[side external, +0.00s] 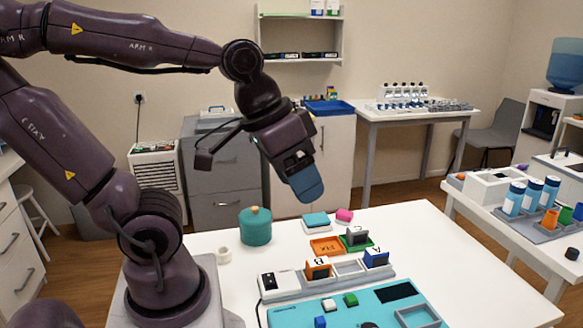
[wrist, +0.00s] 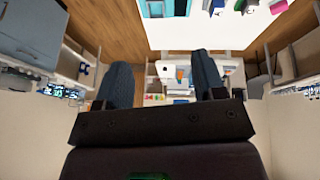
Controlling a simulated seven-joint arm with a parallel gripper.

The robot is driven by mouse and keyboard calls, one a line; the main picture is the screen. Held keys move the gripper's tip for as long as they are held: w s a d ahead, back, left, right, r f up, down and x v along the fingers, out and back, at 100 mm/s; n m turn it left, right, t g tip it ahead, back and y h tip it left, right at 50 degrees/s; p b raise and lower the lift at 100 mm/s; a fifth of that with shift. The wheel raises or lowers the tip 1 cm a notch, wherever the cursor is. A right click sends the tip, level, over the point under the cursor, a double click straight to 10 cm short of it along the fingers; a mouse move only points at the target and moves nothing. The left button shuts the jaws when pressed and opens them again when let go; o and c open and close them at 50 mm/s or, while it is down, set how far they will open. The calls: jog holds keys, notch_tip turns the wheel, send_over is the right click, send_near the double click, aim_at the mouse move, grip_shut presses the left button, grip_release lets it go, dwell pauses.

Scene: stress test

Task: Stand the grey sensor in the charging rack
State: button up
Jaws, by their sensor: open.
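The grey sensor (side external: 357,237) appears to be the dark grey block on a small green tray (side external: 346,247) on the white table. The charging rack (side external: 348,268) is the pale strip in front of it. An orange block marked B (side external: 318,268) and a blue block marked A (side external: 376,257) stand in the rack, with a gap between them. My gripper (side external: 308,188) is high above the table's back edge, up and left of the grey sensor. Its blue fingers are apart and empty in the wrist view (wrist: 163,80). I cannot pick out the sensor in the wrist view.
An orange tray (side external: 326,246) lies beside the green one. A teal jar (side external: 255,227), a white cup (side external: 224,255), a teal-topped box (side external: 315,222) and a pink item (side external: 344,215) stand nearby. The table's right side is clear.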

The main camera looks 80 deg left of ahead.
jog(key=shift+o, duration=0.4)
jog(key=shift+s+a+r+m+t+y, duration=0.15)
jog(key=shift+s+r+m+t+y, duration=0.15)
jog(key=shift+r+m, duration=0.1)
jog(key=o, duration=0.4)
jog(key=shift+s+a+r, duration=0.1)
jog(key=shift+r, duration=0.05)
